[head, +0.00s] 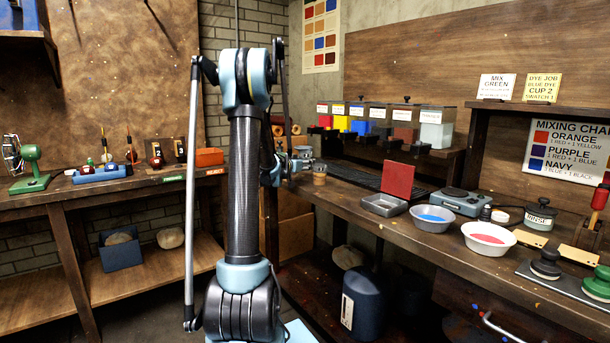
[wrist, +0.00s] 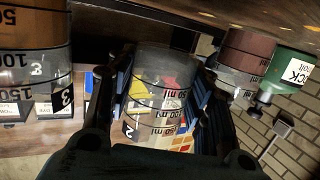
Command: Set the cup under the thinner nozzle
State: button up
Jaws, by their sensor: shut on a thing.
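My gripper (wrist: 156,100) is shut on a clear cup (wrist: 165,72) with black ml markings and a label with a 2, between its dark fingers in the wrist view. The wrist picture is upside down. In the head view my gripper (head: 303,164) is at the left end of the bench, and the held cup cannot be made out clearly. The labelled dispensers stand in a row on a shelf at the back of the bench. The rightmost one, with white contents (head: 436,133), stands apart from my gripper; its small label cannot be read for certain.
In the wrist view, a cup marked 3 (wrist: 35,68) is at left, with a brown-filled cup (wrist: 245,55) and green bottle (wrist: 290,68) at right. On the bench are a metal tray (head: 383,205), a blue-filled bowl (head: 432,219) and a red-filled bowl (head: 488,239).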

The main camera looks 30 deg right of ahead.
jog(key=shift+f, duration=1.8)
jog(key=shift+f, duration=0.1)
jog(key=o, duration=1.1)
jog(key=shift+f, duration=0.1)
jog(key=shift+a, duration=0.1)
jog(key=v, duration=1.7)
jog(key=shift+s+r, duration=0.2)
jog(key=shift+r, duration=0.05)
